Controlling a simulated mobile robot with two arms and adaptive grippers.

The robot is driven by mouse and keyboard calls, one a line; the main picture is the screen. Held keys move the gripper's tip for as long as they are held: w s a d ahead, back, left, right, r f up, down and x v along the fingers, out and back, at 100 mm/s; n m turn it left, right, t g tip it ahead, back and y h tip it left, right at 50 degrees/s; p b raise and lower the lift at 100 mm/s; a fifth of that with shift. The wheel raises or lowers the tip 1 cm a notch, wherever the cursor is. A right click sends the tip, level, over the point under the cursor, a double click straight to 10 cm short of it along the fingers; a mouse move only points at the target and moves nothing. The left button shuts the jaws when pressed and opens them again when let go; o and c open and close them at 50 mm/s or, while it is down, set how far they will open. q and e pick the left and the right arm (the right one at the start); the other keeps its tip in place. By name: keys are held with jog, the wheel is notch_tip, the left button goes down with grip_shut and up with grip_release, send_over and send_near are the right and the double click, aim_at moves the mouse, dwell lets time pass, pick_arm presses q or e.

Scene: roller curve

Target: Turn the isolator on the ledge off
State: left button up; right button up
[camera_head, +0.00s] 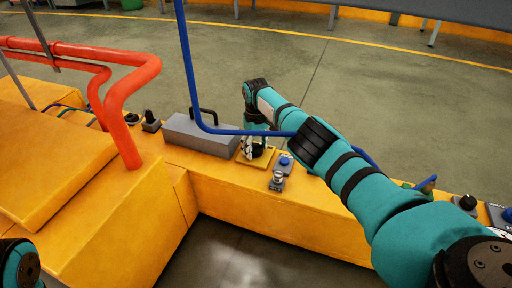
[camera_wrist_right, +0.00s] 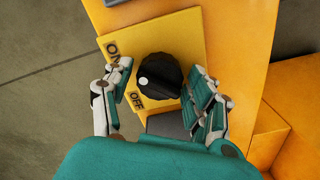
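The isolator is a round black knob (camera_wrist_right: 160,72) with a white dot, on a yellow plate (camera_wrist_right: 195,28) marked ON and OFF. In the right wrist view the dot faces left, between the two labels and nearer OFF. In the head view my right gripper (camera_head: 255,148) points down over the plate (camera_head: 243,161) and mostly hides the knob. My left gripper is out of view.
The plate is on a yellow ledge (camera_head: 225,187). A grey box with a black handle (camera_head: 195,134) stands left of it, and a blue button (camera_head: 285,161) right. A blue pipe (camera_head: 189,70) passes close to my right arm. Red pipes (camera_head: 125,95) rise at left.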

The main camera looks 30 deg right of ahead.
jog(key=c, duration=0.8)
jog(key=shift+n, duration=0.3)
jog(key=n, duration=0.3)
jog(key=shift+n, duration=0.4)
jog(key=n, duration=0.4)
jog(key=shift+n, duration=0.3)
jog(key=n, duration=0.4)
jog(key=shift+b, duration=0.3)
jog(key=n, duration=0.4)
jog(key=shift+n, duration=0.6)
